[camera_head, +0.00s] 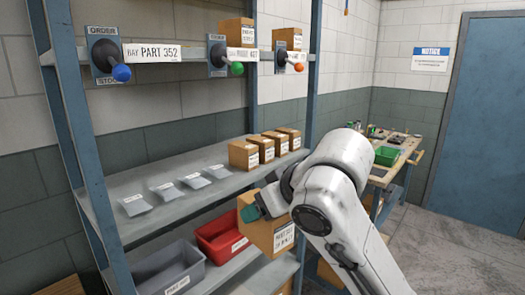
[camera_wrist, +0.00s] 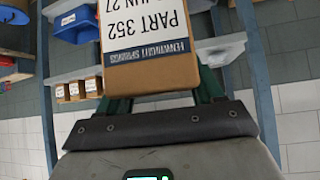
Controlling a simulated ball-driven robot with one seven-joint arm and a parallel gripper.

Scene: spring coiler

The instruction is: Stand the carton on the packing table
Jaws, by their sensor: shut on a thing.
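The carton (camera_head: 284,236) is a brown cardboard box with a white printed label. My gripper (camera_head: 262,212) is shut on it and holds it in front of the shelf rack. In the wrist view the carton (camera_wrist: 150,60) fills the top middle between the green fingers of my gripper (camera_wrist: 165,92). Its label reads PART 352 and appears upside down there. My white arm hides part of the carton's surroundings in the head view. A wooden-topped table (camera_head: 407,150), the only table in view, stands at the back right, apart from the carton.
A green bin (camera_head: 387,156) and small items occupy the table. The rack's middle shelf (camera_head: 165,172) holds several small cartons and grey packets. A red bin (camera_head: 222,241) and a grey bin (camera_head: 170,271) sit below. A blue door (camera_head: 482,120) is at right; floor before it is clear.

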